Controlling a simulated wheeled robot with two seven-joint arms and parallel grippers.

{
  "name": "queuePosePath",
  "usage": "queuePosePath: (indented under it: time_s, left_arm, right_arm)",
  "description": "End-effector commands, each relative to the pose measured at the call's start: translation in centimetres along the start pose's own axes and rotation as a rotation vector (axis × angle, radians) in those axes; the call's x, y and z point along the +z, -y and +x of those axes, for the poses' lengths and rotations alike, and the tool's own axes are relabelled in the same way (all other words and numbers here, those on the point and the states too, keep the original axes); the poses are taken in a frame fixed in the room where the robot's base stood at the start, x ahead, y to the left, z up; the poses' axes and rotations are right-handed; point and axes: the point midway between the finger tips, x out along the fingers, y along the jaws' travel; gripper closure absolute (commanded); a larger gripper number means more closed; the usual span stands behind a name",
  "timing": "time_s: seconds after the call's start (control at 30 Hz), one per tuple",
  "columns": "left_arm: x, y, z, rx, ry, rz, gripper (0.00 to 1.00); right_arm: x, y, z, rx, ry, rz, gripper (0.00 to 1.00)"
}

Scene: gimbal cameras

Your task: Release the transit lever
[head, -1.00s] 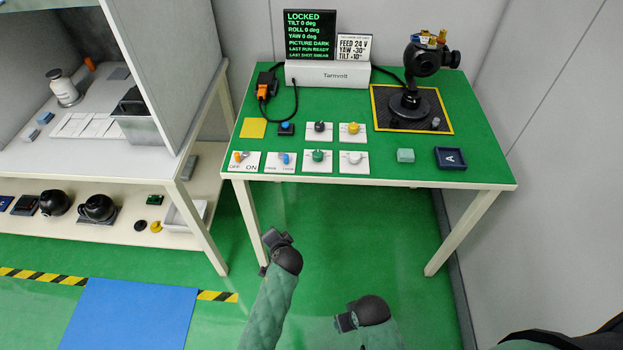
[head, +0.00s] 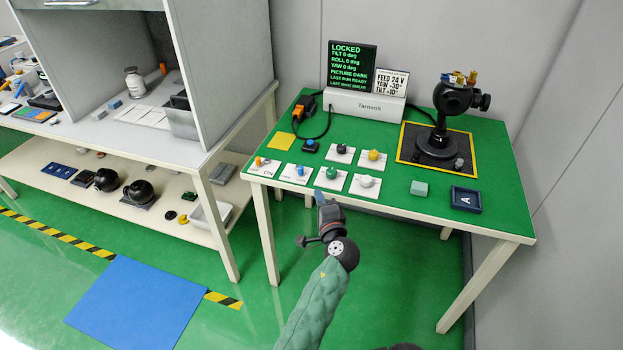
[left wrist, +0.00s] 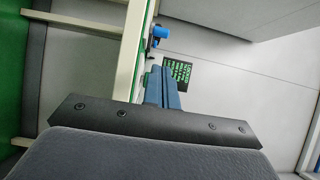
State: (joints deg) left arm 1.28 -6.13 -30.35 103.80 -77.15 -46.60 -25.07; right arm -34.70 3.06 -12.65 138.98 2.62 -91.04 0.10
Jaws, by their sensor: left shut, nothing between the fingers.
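The display (head: 352,68) reads LOCKED with tilt, roll and yaw at 0 deg. A white plate (head: 295,181) at the front edge of the green table carries a blue lever (head: 300,170); its labels are too small to read. I take this for the transit lever. A blue lever or knob also shows in the left wrist view (left wrist: 160,31), beyond the fingertips. My left gripper (head: 320,196) is shut and empty, in front of the table's front edge, apart from the lever. It also shows in the left wrist view (left wrist: 162,78).
An OFF/ON plate with an orange lever (head: 259,161) is left of the blue one. Green (head: 332,172), white (head: 367,181), black (head: 342,149) and yellow (head: 374,155) knobs are nearby. A black gimbal camera (head: 452,98) stands at the back right. A shelf unit is left.

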Motion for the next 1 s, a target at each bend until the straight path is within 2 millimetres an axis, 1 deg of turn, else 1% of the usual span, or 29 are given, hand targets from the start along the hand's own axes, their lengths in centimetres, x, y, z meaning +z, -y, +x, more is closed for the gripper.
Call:
queuePosePath:
  time_s: [0.17, 0.27, 0.4, 0.6, 0.63, 0.7, 0.77, 1.0]
  left_arm:
    - [0.0, 0.2, 1.1, -0.001, 0.000, 0.000, 1.00]
    - [0.0, 0.2, 2.5, 0.000, 0.000, 0.001, 1.00]
    - [0.1, 0.3, 4.9, 0.000, 0.001, 0.001, 1.00]
    - [0.0, 0.2, 7.9, 0.000, 0.000, 0.000, 1.00]
    - [0.0, 0.1, 8.2, 0.000, 0.000, 0.000, 1.00]
    - [0.0, 0.1, 8.9, 0.001, 0.000, 0.001, 1.00]
    - [0.0, 0.1, 9.4, 0.000, 0.000, 0.000, 1.00]
    - [0.0, -0.1, 10.0, 0.002, 0.000, -0.001, 1.00]
  right_arm:
    - [0.1, -0.2, -0.6, 0.007, 0.010, 0.003, 0.43]
    - [0.2, -0.5, -1.4, 0.015, 0.022, 0.007, 0.43]
    - [0.5, -1.1, -2.6, 0.031, 0.045, 0.016, 0.43]
    - [1.1, -1.8, -4.0, 0.048, 0.085, 0.029, 0.43]
    - [1.0, -1.9, -4.0, 0.051, 0.085, 0.030, 0.43]
    - [0.8, -2.1, -2.8, 0.054, 0.085, 0.028, 0.43]
    - [0.8, -2.2, -2.1, 0.054, 0.088, 0.028, 0.43]
    - [0.7, -2.3, -1.1, 0.054, 0.085, 0.028, 0.43]
